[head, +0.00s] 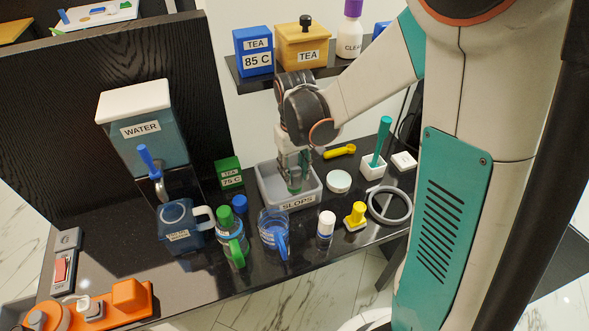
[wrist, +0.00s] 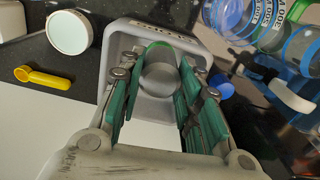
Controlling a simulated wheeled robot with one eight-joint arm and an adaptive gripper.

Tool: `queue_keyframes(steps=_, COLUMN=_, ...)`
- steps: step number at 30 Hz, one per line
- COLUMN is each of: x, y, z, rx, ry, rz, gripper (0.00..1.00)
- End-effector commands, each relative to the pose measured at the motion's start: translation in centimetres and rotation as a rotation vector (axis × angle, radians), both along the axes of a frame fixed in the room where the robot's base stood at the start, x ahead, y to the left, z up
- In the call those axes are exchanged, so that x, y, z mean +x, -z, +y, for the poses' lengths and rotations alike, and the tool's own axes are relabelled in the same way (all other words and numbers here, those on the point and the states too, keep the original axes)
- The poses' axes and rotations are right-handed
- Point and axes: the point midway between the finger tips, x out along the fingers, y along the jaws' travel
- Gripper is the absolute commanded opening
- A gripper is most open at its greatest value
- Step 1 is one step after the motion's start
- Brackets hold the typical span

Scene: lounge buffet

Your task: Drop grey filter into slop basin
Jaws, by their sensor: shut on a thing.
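The slop basin (head: 264,188) is a grey open tray labelled "SLOPS" on the black counter; its rim also shows in the wrist view (wrist: 132,30). My gripper (head: 294,184) points down over the basin, with its fingertips at about rim level or inside. In the wrist view its green-padded fingers (wrist: 160,88) are closed around a rounded grey thing, the grey filter (wrist: 160,76). A green curved edge shows at its far side. In the head view the filter is mostly hidden by my fingers, and I cannot tell whether it touches the basin floor.
A white-lidded round jar (head: 338,181) and a yellow scoop (head: 340,151) lie right of the basin. A blue-handled glass jug (head: 273,230), a green-handled bottle (head: 231,240) and a white-capped bottle (head: 325,226) stand in front. A green tea box (head: 229,173) stands left. A shelf (head: 262,80) is behind.

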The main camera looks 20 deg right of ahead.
Motion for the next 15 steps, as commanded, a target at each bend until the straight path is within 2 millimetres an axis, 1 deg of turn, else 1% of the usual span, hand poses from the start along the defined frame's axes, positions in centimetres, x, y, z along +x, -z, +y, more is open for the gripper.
queue_keyframes(steps=4, x=0.01, y=0.53, z=0.0, rx=0.0, ry=0.0, rz=0.0, gripper=0.03)
queue_keyframes(steps=5, x=0.01, y=0.42, z=0.0, rx=0.0, ry=0.0, rz=0.0, gripper=0.39)
queue_keyframes(steps=6, x=0.01, y=0.38, z=0.0, rx=0.0, ry=0.0, rz=0.0, gripper=0.48)
queue_keyframes(steps=7, x=0.01, y=0.37, z=0.0, rx=0.0, ry=0.0, rz=0.0, gripper=0.52)
queue_keyframes(steps=15, x=0.0, y=0.35, z=0.0, rx=0.0, ry=0.0, rz=0.0, gripper=0.52)
